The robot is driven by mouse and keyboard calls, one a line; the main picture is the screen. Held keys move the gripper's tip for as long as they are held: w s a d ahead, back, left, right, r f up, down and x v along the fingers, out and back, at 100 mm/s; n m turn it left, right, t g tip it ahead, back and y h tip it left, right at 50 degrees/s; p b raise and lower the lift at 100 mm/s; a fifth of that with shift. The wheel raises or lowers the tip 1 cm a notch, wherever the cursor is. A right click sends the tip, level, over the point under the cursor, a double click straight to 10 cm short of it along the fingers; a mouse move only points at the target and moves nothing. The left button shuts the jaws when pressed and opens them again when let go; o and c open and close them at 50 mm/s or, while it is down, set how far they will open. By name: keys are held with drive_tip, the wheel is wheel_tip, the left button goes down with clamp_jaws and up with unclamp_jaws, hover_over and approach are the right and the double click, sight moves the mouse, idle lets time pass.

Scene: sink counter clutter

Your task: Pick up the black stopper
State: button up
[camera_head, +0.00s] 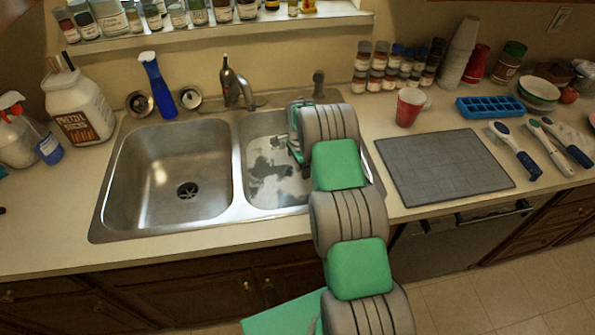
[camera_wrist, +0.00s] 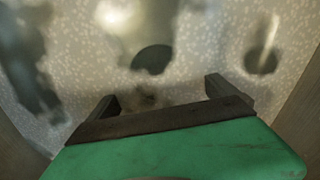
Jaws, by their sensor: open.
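A dark, partly rounded shape (camera_wrist: 152,58), possibly the black stopper, shows beyond my fingertips in the wrist view. It is blurred, and I cannot tell it surely from a drain or a reflection. I cannot make out the stopper in the head view, where my arm covers part of the right basin. My gripper (camera_wrist: 165,98) is open, with its two fingers wide apart and nothing seen between them. In the head view my gripper (camera_head: 296,148) is over the back right of the right sink basin (camera_head: 262,196).
The left basin (camera_head: 150,165) is empty. A red cup (camera_head: 409,108) and a grey cutting board (camera_head: 442,166) are to the right. A second dark round spot (camera_wrist: 262,60) shows in the wrist view.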

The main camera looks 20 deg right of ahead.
drive_tip(key=shift+s, duration=0.15)
drive_tip(key=c, duration=1.6)
drive_tip(key=shift+f, duration=0.1)
